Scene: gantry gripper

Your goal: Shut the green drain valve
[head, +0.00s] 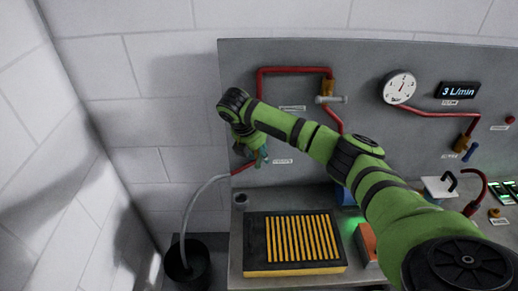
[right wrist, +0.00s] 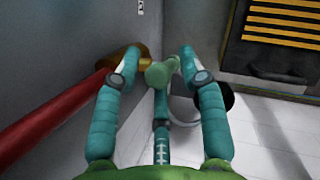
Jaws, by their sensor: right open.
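The green drain valve handle (right wrist: 158,74) shows in the middle of the right wrist view, with a brass valve body (right wrist: 133,57) on the red pipe (right wrist: 50,122) behind it. My right gripper (right wrist: 160,75), with teal fingers, is open around the handle. Two fingers are on either side of it and one is below. I cannot tell whether any finger touches it. In the head view my right gripper (head: 260,157) is at the lower left of the panel, at the end of the red pipe (head: 240,168), and largely hides the valve. My left gripper is not in view.
A grey hose (head: 191,205) runs down from the pipe end to a black bucket (head: 186,262). A black box with yellow slats (head: 256,254) sits on the bench below my arm. The panel (head: 300,58) carries a gauge (head: 399,86) and a display reading 3 L/min (head: 459,91).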

